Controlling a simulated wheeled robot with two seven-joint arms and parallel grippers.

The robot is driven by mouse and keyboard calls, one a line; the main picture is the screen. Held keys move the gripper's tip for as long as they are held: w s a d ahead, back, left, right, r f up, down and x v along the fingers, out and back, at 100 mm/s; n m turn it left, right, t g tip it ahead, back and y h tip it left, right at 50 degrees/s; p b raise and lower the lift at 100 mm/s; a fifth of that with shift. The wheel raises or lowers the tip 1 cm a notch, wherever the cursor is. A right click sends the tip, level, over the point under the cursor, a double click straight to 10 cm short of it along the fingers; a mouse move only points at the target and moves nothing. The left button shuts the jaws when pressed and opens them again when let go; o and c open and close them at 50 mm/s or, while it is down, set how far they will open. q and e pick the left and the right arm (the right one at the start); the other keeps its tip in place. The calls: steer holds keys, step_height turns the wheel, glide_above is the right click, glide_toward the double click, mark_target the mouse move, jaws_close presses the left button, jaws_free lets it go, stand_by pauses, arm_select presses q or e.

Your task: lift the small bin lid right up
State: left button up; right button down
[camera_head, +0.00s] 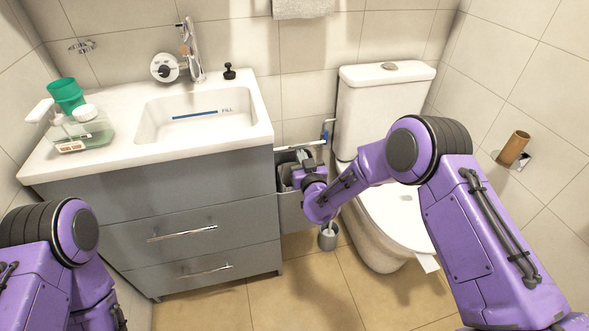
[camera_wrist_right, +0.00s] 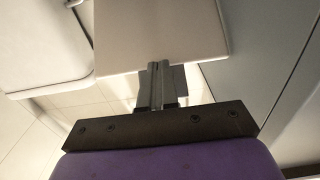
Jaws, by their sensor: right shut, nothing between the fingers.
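The small bin (camera_head: 291,215) stands in the gap between the grey vanity and the toilet, partly hidden by my right gripper and wrist. Its lid shows as a thin pale edge (camera_head: 298,146) above the dark opening, so it looks raised. In the right wrist view a pale flat panel, apparently the lid (camera_wrist_right: 160,35), fills the top middle. My right gripper (camera_head: 298,157) is shut and empty. Its fingertips (camera_wrist_right: 159,68) overlap the panel's lower edge; I cannot tell whether they touch it. My left gripper is out of view; only my left arm shows.
The vanity (camera_head: 200,196) stands close on the bin's left, the toilet (camera_head: 388,100) close on its right. A toilet brush holder (camera_head: 327,238) stands on the floor in front. Floor before the vanity is clear.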

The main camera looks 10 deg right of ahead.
steer(key=shift+w+r, duration=0.35)
steer(key=shift+w, duration=0.2)
steer(key=shift+w+r+b, duration=0.3)
steer(key=shift+w, duration=0.45)
steer(key=shift+w+r+b, duration=0.25)
steer(key=shift+w, duration=0.5)
steer(key=shift+w+r, duration=0.15)
steer(key=shift+w, duration=0.2)
steer(key=shift+w+b, duration=0.35)
steer(key=shift+b, duration=0.05)
steer(key=w, duration=0.1)
steer(key=w+b, duration=0.1)
steer(key=shift+w+a+r+b, duration=0.15)
steer(key=shift+w+b, duration=0.15)
steer(key=shift+w, duration=0.05)
steer(key=shift+w+r, duration=0.15)
steer(key=shift+r, duration=0.05)
